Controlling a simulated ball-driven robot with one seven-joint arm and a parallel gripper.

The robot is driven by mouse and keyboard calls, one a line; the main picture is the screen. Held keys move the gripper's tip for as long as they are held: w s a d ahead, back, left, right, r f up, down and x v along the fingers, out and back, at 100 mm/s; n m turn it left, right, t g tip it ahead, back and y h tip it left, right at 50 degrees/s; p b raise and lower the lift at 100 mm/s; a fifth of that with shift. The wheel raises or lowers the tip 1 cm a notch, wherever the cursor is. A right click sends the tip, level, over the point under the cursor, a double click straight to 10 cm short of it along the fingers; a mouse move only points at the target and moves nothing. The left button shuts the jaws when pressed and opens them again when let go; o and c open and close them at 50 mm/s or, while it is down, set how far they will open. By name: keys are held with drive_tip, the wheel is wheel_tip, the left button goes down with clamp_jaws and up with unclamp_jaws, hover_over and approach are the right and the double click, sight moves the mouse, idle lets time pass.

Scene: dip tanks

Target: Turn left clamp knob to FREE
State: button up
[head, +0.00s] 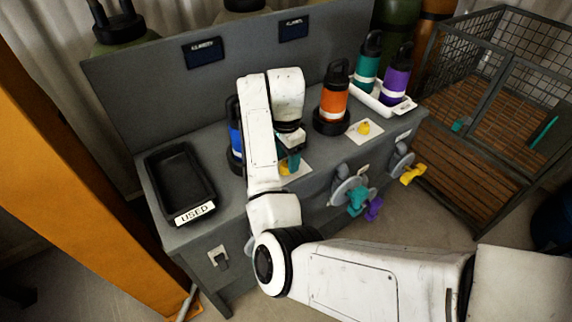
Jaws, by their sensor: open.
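The left clamp knob (285,169) is a small yellow piece on a white plate (302,172) at the bench's front edge. My arm and gripper hide most of it. My gripper (291,162) is open and points down just over that plate; I cannot tell whether it touches the knob. The knob's setting and the plate's markings cannot be read. A blue bottle (234,134) stands behind my arm in a dark holder, mostly hidden. The right clamp knob (363,128) is yellow on its own white plate, beside an orange bottle (334,98) in a black holder.
A black tray labelled USED (152,176) sits at the bench's left. A white tray (393,109) holds teal and purple bottles at the right. Valves with coloured handles (357,197) stick out from the bench front. A wire cage (467,120) stands right; an orange post (75,170) left.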

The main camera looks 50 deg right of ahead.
drive_tip(key=shift+f, duration=1.1)
drive_tip(key=shift+c, duration=0.4)
drive_tip(key=c, duration=1)
drive_tip(key=shift+o, duration=0.2)
